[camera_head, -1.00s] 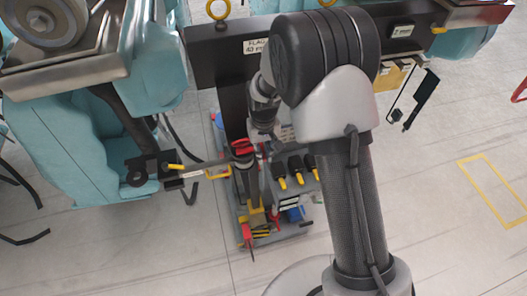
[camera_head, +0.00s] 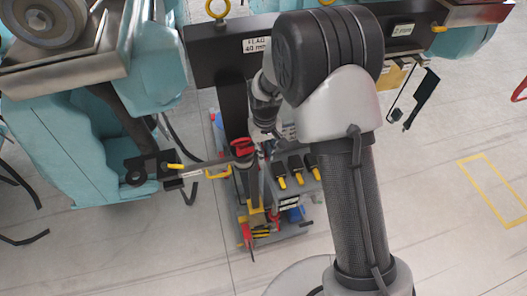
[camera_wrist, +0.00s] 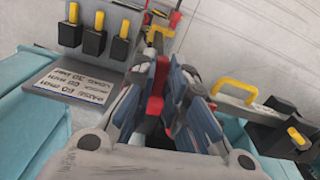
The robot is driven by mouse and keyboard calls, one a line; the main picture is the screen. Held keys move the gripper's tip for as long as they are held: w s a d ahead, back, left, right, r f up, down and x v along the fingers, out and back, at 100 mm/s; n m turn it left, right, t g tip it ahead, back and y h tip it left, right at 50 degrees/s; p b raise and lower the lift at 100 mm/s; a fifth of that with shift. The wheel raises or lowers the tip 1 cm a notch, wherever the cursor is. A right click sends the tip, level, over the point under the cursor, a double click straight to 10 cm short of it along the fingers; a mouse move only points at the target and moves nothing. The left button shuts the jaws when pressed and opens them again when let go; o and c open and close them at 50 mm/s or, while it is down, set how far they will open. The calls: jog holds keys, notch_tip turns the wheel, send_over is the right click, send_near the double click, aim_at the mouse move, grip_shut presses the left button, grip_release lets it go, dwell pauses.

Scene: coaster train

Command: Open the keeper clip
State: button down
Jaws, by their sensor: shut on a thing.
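My gripper (camera_wrist: 165,68) reaches away from the wrist camera, its two blue-grey fingers close together. A red part (camera_wrist: 155,82), which I take for the keeper clip, lies between them and is mostly hidden by the fingers. In the head view the red part (camera_head: 242,147) shows at the end of my arm, close to the dark bar. Whether the clip is open cannot be told. A yellow handle (camera_head: 217,173) sits on the bar just left of it; this handle also shows at the right in the wrist view (camera_wrist: 235,90).
A black bracket (camera_head: 148,170) joins the bar at left. A dark beam with a label (camera_head: 257,46) lies behind. Open floor is at right.

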jog(key=shift+w+d+n+b, duration=0.35)
jog(key=shift+n, duration=0.9)
jog(key=shift+w+d+n+b, duration=0.35)
jog(key=shift+d+n, duration=0.05)
jog(key=shift+n, duration=0.8)
jog(key=shift+w+d+n+b, duration=0.35)
jog(key=shift+n, duration=0.9)
jog(key=c, duration=1.6)
grip_release()
jog(key=shift+r, duration=0.15)
notch_tip(320, 180, up, 12)
jog(key=shift+d, duration=0.1)
